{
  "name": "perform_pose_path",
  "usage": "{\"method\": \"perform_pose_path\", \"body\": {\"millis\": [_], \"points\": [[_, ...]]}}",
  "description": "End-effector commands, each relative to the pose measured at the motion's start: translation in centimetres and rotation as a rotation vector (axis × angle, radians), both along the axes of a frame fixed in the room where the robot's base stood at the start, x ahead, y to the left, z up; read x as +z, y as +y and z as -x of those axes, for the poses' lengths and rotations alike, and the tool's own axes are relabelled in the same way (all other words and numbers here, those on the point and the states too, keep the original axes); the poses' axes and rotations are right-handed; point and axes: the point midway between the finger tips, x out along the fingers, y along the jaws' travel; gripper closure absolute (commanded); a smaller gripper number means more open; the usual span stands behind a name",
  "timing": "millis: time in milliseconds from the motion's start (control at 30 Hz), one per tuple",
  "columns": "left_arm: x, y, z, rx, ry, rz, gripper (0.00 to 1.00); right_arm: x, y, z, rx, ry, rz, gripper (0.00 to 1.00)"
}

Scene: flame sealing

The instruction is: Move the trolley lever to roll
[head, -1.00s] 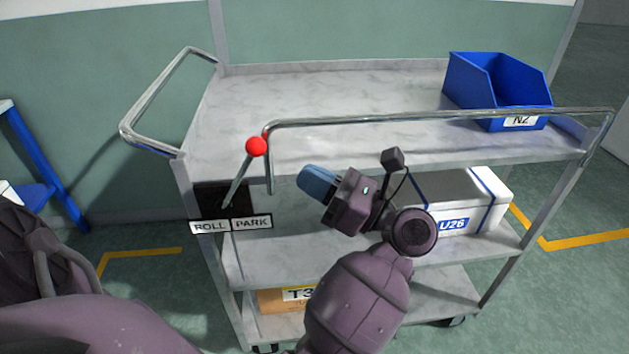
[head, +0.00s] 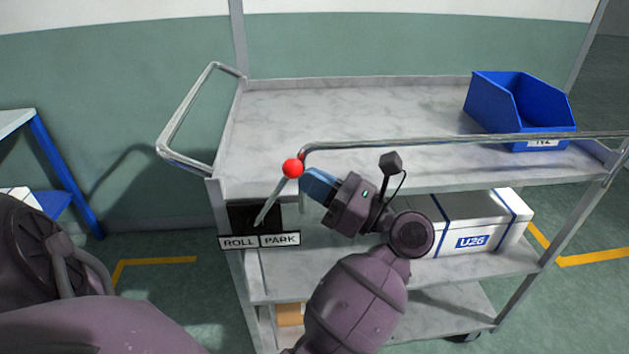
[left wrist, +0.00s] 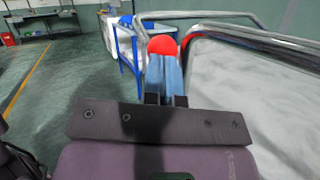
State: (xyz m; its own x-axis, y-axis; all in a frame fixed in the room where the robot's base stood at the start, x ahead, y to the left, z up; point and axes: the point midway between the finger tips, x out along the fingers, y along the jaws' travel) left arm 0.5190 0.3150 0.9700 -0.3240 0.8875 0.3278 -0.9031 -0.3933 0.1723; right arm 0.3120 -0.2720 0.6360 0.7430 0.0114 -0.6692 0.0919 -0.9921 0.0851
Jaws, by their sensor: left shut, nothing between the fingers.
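The trolley lever is a thin grey rod (head: 268,208) with a red ball knob (head: 293,168), at the trolley's left front corner in the head view. It rises from a black plate above a ROLL label (head: 238,242) and a PARK label (head: 280,239), and leans right, towards the PARK side. My left gripper (head: 307,184) has blue fingers, shut and empty, right beside the knob on its right. In the left wrist view the knob (left wrist: 162,45) shows just beyond the fingertips; I cannot tell whether they touch. My right gripper is not in view.
The trolley (head: 350,110) has a front rail (head: 450,140) just above my gripper and a side handle (head: 190,115). A blue bin (head: 490,105) stands on top, and a white box (head: 480,228) labelled U26 stands below. A blue-legged table (head: 62,170) is at the left.

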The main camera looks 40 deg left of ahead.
Motion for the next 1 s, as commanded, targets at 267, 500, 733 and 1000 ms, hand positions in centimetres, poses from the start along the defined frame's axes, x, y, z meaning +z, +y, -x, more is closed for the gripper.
{"method": "perform_pose_path", "body": {"millis": [267,500,733,1000], "points": [[0.4,0.3,0.3,0.001,-0.002,0.0,1.0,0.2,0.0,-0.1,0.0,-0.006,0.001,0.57],[1.9,1.3,1.6,0.001,-0.004,0.0,1.0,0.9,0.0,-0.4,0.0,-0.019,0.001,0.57],[3.4,3.1,3.8,0.001,-0.004,0.001,1.0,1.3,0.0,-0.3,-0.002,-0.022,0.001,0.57],[4.3,5.0,5.9,0.001,-0.003,0.0,1.0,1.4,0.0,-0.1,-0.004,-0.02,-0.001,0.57]]}}
